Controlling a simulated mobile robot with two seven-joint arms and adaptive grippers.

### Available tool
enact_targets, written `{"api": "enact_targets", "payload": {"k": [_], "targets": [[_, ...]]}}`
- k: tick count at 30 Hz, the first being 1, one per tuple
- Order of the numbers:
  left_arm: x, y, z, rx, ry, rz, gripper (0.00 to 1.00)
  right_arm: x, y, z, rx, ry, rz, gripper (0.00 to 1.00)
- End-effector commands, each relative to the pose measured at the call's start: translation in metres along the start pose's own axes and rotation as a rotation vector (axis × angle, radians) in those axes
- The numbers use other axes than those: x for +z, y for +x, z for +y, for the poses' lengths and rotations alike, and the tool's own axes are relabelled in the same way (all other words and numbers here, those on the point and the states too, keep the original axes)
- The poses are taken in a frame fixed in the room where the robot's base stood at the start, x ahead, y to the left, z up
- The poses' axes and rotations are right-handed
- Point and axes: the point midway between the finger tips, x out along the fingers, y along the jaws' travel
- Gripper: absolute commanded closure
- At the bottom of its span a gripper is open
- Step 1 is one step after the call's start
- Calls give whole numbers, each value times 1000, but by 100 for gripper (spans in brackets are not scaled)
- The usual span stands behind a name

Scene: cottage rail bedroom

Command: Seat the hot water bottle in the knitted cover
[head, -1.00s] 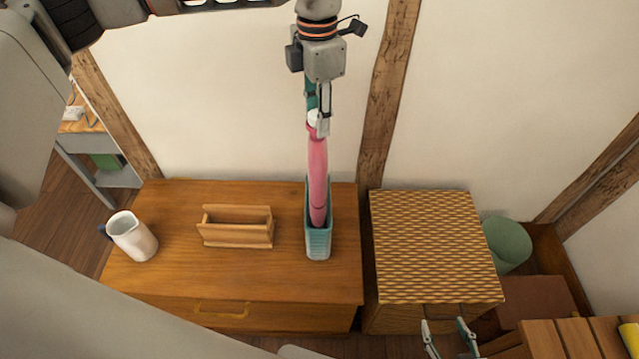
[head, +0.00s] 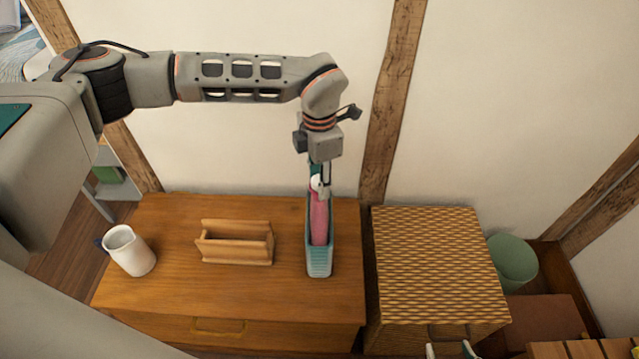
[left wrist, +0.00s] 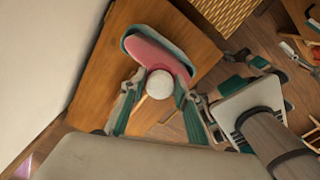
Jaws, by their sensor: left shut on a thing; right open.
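The pink hot water bottle (head: 319,222) stands upright in the teal knitted cover (head: 319,263) at the right side of the wooden chest top. Its lower part is hidden inside the cover; its upper part shows above the rim. My left gripper (head: 319,186) comes down from above and is shut on the bottle's white-capped neck. In the left wrist view, the white cap (left wrist: 160,84) sits between my fingers, with the pink body (left wrist: 150,52) inside the cover's oval rim (left wrist: 129,41). My right gripper (head: 452,349) is open and empty at the bottom edge, partly cut off.
A wooden holder (head: 236,248) stands left of the cover, and a white jug (head: 131,252) further left. A woven-top cabinet (head: 437,262) is to the right, with a green bin (head: 512,263) beyond it. The wall (head: 230,135) is close behind the chest.

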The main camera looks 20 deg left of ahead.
Motion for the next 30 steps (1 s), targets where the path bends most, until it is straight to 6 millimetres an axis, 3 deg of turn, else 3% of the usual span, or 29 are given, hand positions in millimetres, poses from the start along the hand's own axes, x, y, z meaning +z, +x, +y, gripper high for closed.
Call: {"api": "enact_targets", "payload": {"k": [3,14,15,16,26,30], "targets": [[1,10,0,1,0,-2,100,1,0,0,0,-2,-1,52],[1,11,1,2,0,-3,100,-1,-1,0,1,-2,3,52],[0,13,0,1,0,-1,62,-1,-1,0,1,-2,2,52],[0,12,0,1,0,-1,54,-1,-1,0,0,-2,2,52],[0,12,0,1,0,-1,53,1,-1,0,-1,-1,-1,52],[0,4,1,2,0,-2,53,1,-1,0,-1,-1,-2,52]]}}
